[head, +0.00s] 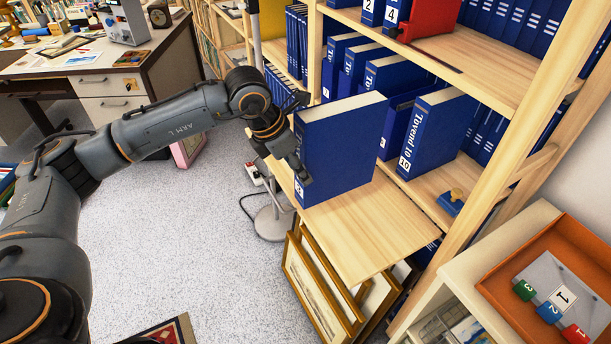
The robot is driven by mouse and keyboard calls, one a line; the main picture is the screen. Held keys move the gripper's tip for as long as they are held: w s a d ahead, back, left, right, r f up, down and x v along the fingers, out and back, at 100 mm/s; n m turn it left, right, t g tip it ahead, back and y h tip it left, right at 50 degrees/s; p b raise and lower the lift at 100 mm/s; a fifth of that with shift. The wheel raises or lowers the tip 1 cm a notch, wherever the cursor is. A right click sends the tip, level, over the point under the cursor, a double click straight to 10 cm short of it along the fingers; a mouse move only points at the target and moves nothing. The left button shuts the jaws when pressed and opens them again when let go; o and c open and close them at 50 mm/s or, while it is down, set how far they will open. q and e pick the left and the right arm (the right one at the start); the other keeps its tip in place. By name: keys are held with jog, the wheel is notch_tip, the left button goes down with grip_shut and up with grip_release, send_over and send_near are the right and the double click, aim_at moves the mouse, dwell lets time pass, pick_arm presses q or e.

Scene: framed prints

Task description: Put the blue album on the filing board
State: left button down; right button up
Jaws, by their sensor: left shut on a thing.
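The blue album (345,150) is a thick upright volume with pale page edges on top and a white label low on its spine. My left gripper (298,160) is shut on its left, spine side. The album is over the rear left part of a bare pale wooden board (375,235) that juts out from the shelf unit, which I take as the filing board. I cannot tell whether the album's lower edge touches the board. The far gripper finger is partly hidden by the album. My right gripper is not in view.
Blue volumes, one marked "Tovend 10" (435,135), stand on the shelf behind the board. A blue stamp with a wooden knob (452,200) lies at right. Gold frames (320,290) lean below. An orange tray (560,245) is at lower right. The board's front is clear.

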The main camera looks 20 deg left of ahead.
pick_arm(q)
jog(key=shift+w+d+f, duration=0.25)
jog(key=shift+w+f, duration=0.3)
jog(key=shift+f, duration=0.05)
jog(key=shift+w+d+f, duration=0.2)
jog(key=shift+w+f, duration=0.35)
notch_tip(320, 180, down, 3)
jog(key=shift+w+f+p, duration=0.1)
jog(key=shift+f+p, duration=0.05)
jog(key=shift+p, duration=0.5)
jog(key=c, duration=0.7)
grip_release()
jog(key=shift+f, duration=0.15)
jog(key=b+v, duration=0.1)
jog(key=v, duration=1.1)
jog(key=shift+s, duration=0.2)
